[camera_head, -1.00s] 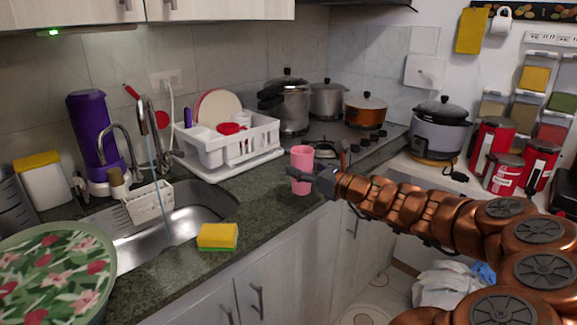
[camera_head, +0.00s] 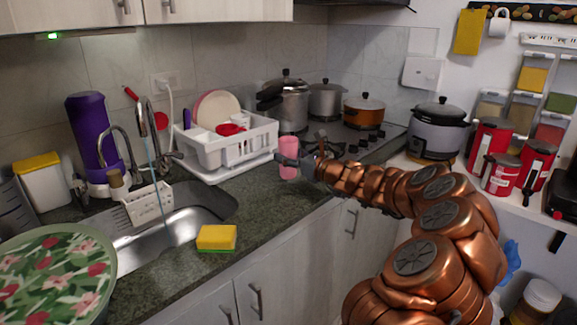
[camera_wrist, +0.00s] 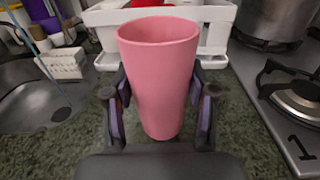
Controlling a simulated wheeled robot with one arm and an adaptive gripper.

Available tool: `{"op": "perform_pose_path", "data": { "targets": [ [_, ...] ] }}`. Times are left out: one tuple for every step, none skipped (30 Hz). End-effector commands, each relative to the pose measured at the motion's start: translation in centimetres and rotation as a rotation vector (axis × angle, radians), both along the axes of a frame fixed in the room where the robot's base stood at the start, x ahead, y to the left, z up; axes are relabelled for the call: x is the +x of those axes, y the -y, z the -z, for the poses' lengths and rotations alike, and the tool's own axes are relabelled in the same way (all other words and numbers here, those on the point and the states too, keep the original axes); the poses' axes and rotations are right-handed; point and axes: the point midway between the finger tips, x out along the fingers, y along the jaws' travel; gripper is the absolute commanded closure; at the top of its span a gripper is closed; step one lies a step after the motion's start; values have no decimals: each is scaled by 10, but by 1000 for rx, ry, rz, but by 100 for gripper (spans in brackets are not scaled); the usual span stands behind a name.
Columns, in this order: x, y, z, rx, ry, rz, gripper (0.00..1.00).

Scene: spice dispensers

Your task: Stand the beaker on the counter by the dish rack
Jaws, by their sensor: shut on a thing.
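The pink beaker (camera_head: 288,158) is upright between the fingers of my gripper (camera_head: 300,163), just in front of the dish rack's right end. In the wrist view the beaker (camera_wrist: 160,80) fills the middle, its open rim toward the camera, with a finger of my gripper (camera_wrist: 158,105) on each side. My gripper is shut on it. The white dish rack (camera_head: 228,150) stands on the dark green counter (camera_head: 270,205). I cannot tell whether the beaker's base touches the counter.
The sink (camera_head: 185,220) lies to the left, with a yellow and green sponge (camera_head: 216,238) at its front edge. The stove (camera_head: 350,140) with several pots is to the right. Bare counter lies in front of the rack.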

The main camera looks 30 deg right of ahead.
Motion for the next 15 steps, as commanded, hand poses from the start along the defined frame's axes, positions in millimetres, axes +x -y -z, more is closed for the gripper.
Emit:
{"op": "perform_pose_path", "data": {
  "targets": [
    [3, 0, 1, 0, -1, -2, 78],
    [6, 0, 1, 0, -1, -3, 78],
    [5, 0, 8, 3, -2, -2, 78],
    [4, 0, 12, 3, -2, -2, 78],
    [4, 1, 17, 4, -2, -1, 78],
    [4, 1, 22, 3, -1, -1, 78],
    [4, 1, 26, 4, -1, -1, 78],
    [4, 1, 29, 3, 0, -1, 78],
    [4, 1, 32, 2, 1, -1, 78],
    [4, 1, 34, 2, 1, -1, 78],
    [4, 1, 35, 2, 1, -1, 78],
    [4, 1, 35, 2, 3, -1, 78],
    [4, 1, 35, 1, 3, -1, 78],
    [4, 1, 35, 1, 3, -1, 78],
    [4, 1, 35, 1, 3, -1, 78]
  ]
}}
